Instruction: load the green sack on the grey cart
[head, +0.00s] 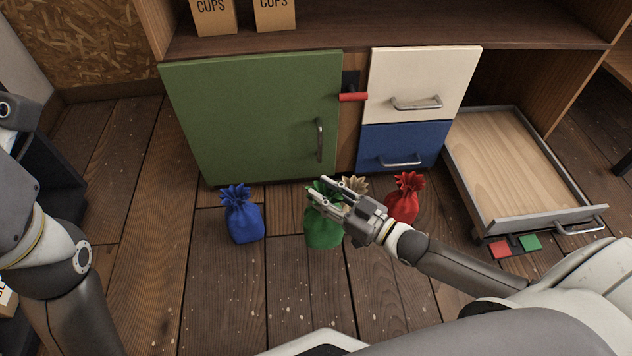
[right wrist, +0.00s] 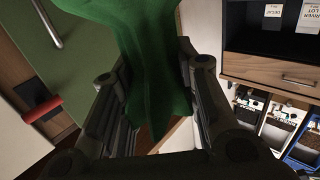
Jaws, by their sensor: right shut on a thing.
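The green sack (head: 323,232) is in the middle of the head view, in front of the cabinet. My right gripper (head: 326,194) is shut on its gathered upper part and covers some of it. I cannot tell whether the sack's bottom touches the floor. In the right wrist view the green sack (right wrist: 150,60) is between the fingers of my right gripper (right wrist: 155,110). I see no thing that is clearly the grey cart. My left arm shows at the left of the head view, but its fingers are not in view.
A blue sack (head: 243,216) stands left, a beige sack (head: 354,185) behind my gripper, a red sack (head: 405,198) right. The cabinet has a closed green door (head: 255,115). A grey-rimmed, wood-bottomed drawer or tray (head: 548,217) sticks out at right. Floor is free between the blue and green sacks.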

